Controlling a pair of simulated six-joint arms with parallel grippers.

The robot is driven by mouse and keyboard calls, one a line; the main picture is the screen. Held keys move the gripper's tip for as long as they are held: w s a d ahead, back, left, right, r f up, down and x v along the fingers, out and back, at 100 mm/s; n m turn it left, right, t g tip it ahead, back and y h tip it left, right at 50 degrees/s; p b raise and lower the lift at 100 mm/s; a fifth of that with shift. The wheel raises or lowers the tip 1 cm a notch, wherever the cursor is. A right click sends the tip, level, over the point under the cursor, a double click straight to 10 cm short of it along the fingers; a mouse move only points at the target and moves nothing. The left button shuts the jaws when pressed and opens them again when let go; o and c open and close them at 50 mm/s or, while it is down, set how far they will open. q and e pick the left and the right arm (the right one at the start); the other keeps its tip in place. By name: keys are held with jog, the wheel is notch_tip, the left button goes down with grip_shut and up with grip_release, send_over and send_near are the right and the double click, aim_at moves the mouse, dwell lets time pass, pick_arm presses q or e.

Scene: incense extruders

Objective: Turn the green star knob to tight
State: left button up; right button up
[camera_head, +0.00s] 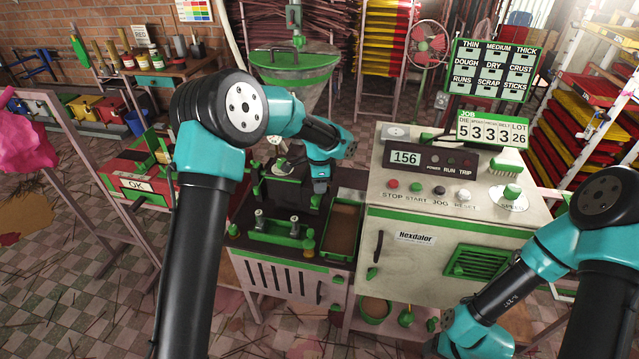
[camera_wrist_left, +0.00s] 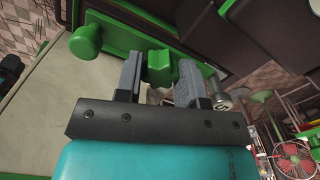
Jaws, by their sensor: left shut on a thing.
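The green star knob (camera_wrist_left: 160,67) shows in the left wrist view as a green block between the two grey fingers of my left gripper (camera_wrist_left: 160,80). The gripper is shut on it. Its lobes are mostly hidden by the fingers, so how far it is turned cannot be told. In the head view my left gripper (camera_head: 320,187) points down over the dark deck of the extruder, left of the white control cabinet (camera_head: 440,190), and the knob is hidden there. My right arm comes in at the lower right; its fingers are out of view.
A green bar (camera_head: 272,236) with metal posts stands on the deck in front of my left gripper. A brown-filled tray (camera_head: 342,227) lies to its right. A green hopper (camera_head: 295,75) rises behind. In the left wrist view a round green knob (camera_wrist_left: 86,42) sits left of the fingers.

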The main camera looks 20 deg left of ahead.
pick_arm(q)
jog(key=shift+m, duration=0.4)
jog(key=o, duration=0.9)
notch_tip(320, 180, up, 18)
jog(key=shift+f, duration=0.25)
dwell(0.4)
